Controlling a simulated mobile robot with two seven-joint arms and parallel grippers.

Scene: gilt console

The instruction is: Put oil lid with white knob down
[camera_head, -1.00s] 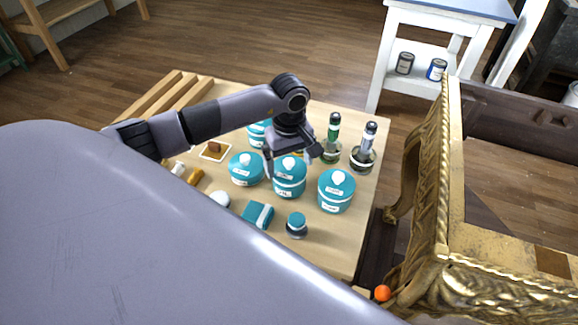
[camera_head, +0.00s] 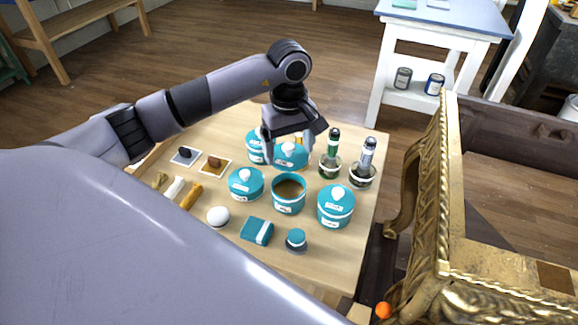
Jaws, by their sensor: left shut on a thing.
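The oil lid with the white knob (camera_head: 291,157) is teal and hangs above the table, tilted little if at all. My left gripper (camera_head: 290,145) is shut on it from above. Just below and in front of the lid stands an open teal jar (camera_head: 289,196) with brown contents; the lid is apart from it. Lidded teal jars stand left (camera_head: 246,184) and right (camera_head: 336,206) of the open jar, and another (camera_head: 256,146) stands behind. My right gripper is not in view.
Two glass bottles, one with a green neck (camera_head: 331,158) and one grey (camera_head: 364,165), stand right of the lid. A teal box (camera_head: 257,231), a small teal-capped jar (camera_head: 296,240) and a white ball (camera_head: 218,216) lie in front. The gilt console (camera_head: 434,215) stands at right.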

